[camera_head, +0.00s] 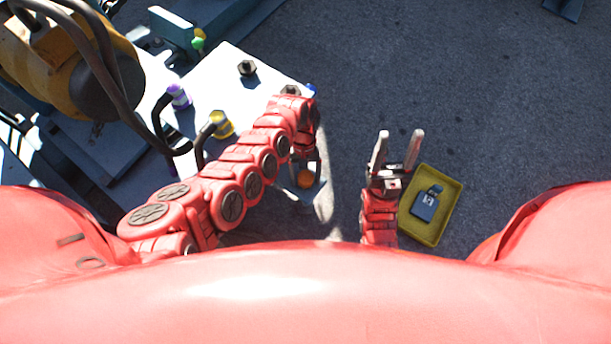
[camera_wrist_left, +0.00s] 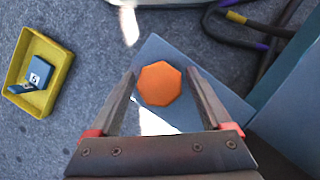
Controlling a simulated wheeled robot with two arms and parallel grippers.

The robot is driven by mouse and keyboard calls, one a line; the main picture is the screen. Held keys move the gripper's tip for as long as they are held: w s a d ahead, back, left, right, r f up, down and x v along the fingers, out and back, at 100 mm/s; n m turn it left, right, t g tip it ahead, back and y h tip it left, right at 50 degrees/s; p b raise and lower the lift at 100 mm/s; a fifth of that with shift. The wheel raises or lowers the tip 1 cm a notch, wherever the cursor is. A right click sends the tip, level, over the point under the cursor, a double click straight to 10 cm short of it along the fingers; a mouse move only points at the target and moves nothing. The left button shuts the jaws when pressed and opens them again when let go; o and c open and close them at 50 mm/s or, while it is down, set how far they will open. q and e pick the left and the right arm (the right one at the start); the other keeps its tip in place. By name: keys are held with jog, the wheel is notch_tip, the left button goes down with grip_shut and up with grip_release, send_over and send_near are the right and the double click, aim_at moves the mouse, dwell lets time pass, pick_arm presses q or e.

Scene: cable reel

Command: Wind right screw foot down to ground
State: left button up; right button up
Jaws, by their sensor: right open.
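An orange octagonal knob (camera_head: 305,179) stands on a blue-grey plate at the near right corner of the white-topped unit. It also shows large in the left wrist view (camera_wrist_left: 160,84), taken here as the head of the right screw foot. My left gripper (camera_head: 306,172) is over it, fingers spread on either side; in the wrist view (camera_wrist_left: 161,75) a narrow gap shows on the right, while contact on the left is unclear. The foot's lower end and the ground below it are hidden. My right gripper (camera_head: 398,145) is open and empty, right of the unit.
The white top (camera_head: 235,95) carries a dark knob (camera_head: 246,68) and a yellow-collared handle (camera_head: 219,125). A yellow cable reel (camera_head: 45,55) stands upper left. The right-hand ground is open.

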pick_arm(q)
jog(key=c, duration=1.1)
